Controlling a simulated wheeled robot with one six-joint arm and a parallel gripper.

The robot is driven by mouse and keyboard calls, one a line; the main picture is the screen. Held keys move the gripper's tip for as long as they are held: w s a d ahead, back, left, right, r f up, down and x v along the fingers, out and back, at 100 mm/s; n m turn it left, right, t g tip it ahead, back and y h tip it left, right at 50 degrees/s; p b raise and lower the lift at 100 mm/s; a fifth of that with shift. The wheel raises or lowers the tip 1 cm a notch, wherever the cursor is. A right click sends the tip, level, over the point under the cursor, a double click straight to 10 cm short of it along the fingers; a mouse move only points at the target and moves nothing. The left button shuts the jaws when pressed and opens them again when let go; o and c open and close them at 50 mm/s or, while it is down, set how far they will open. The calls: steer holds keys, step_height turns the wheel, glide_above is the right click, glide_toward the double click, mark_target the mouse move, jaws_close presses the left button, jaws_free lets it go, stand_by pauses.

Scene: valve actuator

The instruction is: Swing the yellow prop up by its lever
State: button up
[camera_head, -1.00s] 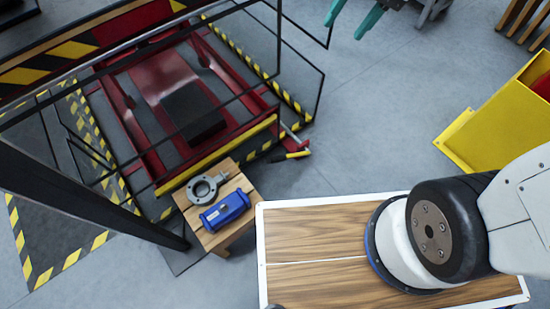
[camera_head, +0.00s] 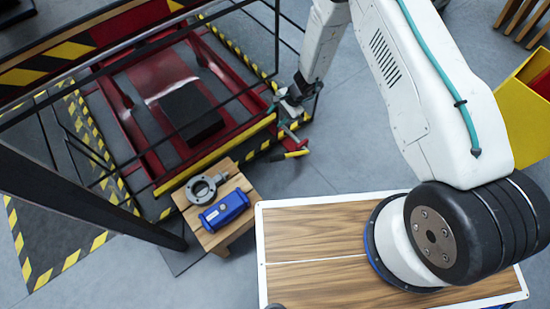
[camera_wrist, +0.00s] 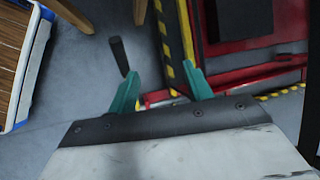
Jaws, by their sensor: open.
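The long yellow prop (camera_head: 215,156) lies along the near edge of a red frame; part of it shows in the wrist view (camera_wrist: 187,30). Its lever (camera_head: 292,154) sticks out low at the right end, with a red rod and a black and yellow handle. In the wrist view a dark handle (camera_wrist: 119,56) stands just beyond my left finger. My gripper (camera_head: 284,107) is at the frame's right corner, above and a little left of the handle. Its teal fingers (camera_wrist: 160,86) are apart with nothing clearly held. The joint of lever and prop is partly hidden by my gripper.
A small wooden stool (camera_head: 232,234) holds a grey ring flange (camera_head: 201,188) and a blue actuator (camera_head: 224,211). Thin black cage bars (camera_head: 262,50) surround the red frame near my wrist. A yellow bin (camera_head: 525,110) stands right. Grey floor (camera_head: 335,150) is clear right of the lever.

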steer(key=m+h, duration=0.1)
steer(key=m, duration=0.1)
glide_above(277, 156)
steer(key=d, duration=0.2)
step_height(277, 156, down, 15)
steer(key=x, duration=0.7)
steer(key=shift+s+f, duration=0.2)
steer(key=shift+f, duration=0.15)
steer(key=shift+d, duration=0.1)
jaws_close()
